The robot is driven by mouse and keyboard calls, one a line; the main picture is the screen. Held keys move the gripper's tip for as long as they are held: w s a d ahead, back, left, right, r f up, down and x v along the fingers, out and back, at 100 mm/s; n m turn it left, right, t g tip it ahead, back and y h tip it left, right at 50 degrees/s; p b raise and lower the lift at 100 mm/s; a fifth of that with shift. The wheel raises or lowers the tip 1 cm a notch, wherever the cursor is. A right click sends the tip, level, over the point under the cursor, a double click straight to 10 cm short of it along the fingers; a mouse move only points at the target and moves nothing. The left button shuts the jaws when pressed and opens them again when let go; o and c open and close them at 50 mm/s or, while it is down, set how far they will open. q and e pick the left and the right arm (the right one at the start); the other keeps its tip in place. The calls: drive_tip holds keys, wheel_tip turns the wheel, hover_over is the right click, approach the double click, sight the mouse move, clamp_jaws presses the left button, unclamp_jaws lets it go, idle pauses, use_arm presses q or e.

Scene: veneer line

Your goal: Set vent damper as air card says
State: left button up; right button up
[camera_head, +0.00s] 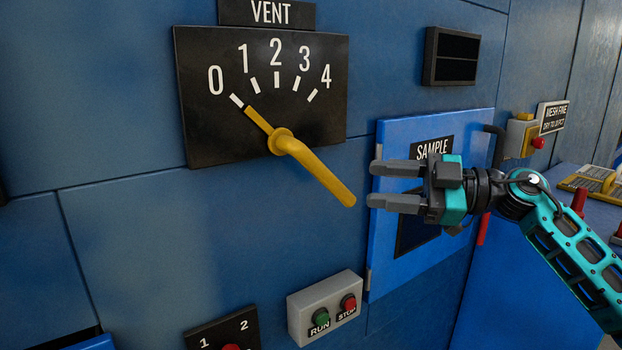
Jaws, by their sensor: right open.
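The black VENT dial plate (215,130) is on the blue wall, marked 0 to 4. Its yellow damper lever (318,174) turns on a hub at the plate's lower middle. The pointer end aims up and left at the 0 mark, and the handle slants down and right off the plate. My right gripper (372,185) is open and empty, its two fingers pointing left. In the picture its fingertips are just right of the handle's end, with a small gap. No air card can be made out. My left gripper is not in view.
The blue SAMPLE door (385,250) is behind my right gripper. A grey RUN/STOP box (297,318) with green and red buttons is below the lever. A black 1–2 switch plate (205,340) is at the bottom. A dark slotted panel (450,57) is upper right.

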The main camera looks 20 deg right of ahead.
sight(316, 173)
drive_tip(key=x, duration=1.1)
drive_tip(key=shift+c, duration=0.4)
clamp_jaws()
